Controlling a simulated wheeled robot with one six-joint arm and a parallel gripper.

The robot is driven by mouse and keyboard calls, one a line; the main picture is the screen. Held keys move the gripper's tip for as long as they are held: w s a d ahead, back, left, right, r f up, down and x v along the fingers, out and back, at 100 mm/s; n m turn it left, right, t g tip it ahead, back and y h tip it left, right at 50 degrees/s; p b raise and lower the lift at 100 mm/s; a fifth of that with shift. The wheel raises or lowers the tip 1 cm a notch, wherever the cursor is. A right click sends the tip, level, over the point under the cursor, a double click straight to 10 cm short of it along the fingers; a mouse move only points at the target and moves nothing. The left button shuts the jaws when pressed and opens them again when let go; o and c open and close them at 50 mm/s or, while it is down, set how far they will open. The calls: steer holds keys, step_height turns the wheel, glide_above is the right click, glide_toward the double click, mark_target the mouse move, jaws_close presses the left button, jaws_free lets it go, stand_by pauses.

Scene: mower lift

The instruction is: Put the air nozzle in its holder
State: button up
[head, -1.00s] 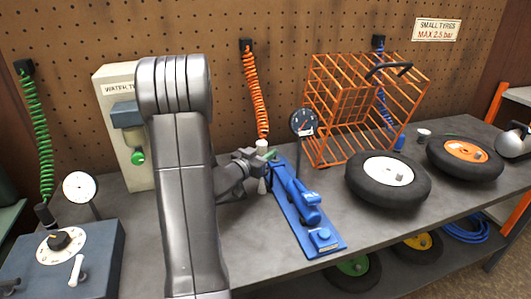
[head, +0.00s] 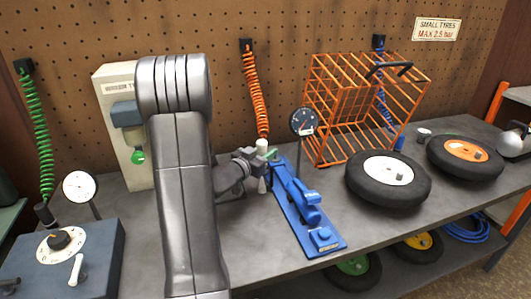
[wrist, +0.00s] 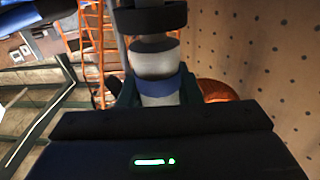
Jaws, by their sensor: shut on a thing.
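The air nozzle is a pale cylinder (head: 262,147) below the orange coiled hose (head: 255,92). In the wrist view the nozzle (wrist: 156,62) is whitish, with a blue band and dark rings above. My gripper (head: 264,160) is shut on it, one dark green finger on each side. The nozzle looks roughly upright, with a pale lower end showing below the fingers in the head view. It is just left of the far end of the blue foot pump (head: 302,205); I cannot tell whether they touch. I cannot clearly make out the holder.
A round gauge (head: 303,121) stands close to the right of my gripper. Behind it is an orange wire cage (head: 335,105). A black tyre (head: 388,180) lies right of the pump. A water trap unit (head: 128,125) and a dial box (head: 65,260) are on the left.

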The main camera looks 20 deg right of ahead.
steer(key=shift+f+b, duration=0.5)
steer(key=shift+f, duration=0.05)
steer(key=o, duration=0.8)
steer(key=shift+c, duration=0.2)
steer(key=v, duration=1.1)
steer(key=shift+x, duration=4.35)
steer(key=shift+a, duration=0.1)
